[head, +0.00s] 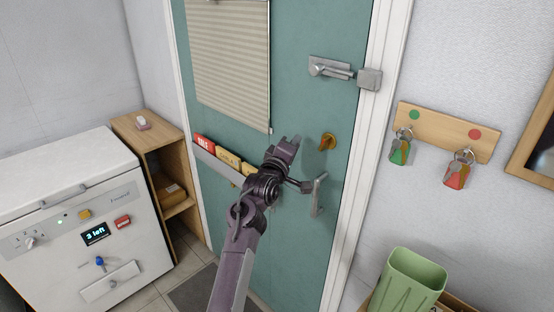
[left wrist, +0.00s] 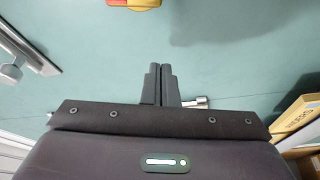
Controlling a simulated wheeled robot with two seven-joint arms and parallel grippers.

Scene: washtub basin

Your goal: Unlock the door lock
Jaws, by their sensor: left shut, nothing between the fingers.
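The teal door (head: 300,85) is shut. It carries a brass, knob-like lock (head: 328,141) near its right edge; this orange lock (left wrist: 135,4) with a red patch is cut off at the top of the left wrist view. A grey slide latch (head: 333,69) is higher up, its end at a metal block on the door frame. A silver lever handle (head: 318,192) is below the brass lock. My left gripper (head: 295,141) is shut and empty, just left of the brass lock and apart from it. Its fingers (left wrist: 160,85) are together in the left wrist view. My right gripper is out of view.
A key rack (head: 446,131) with green keys (head: 400,148) and red keys (head: 458,171) hangs right of the door. A folder holder (head: 215,163) is on the door at left. A white machine (head: 80,215), a wooden shelf (head: 160,150) and a green bin (head: 408,280) stand around.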

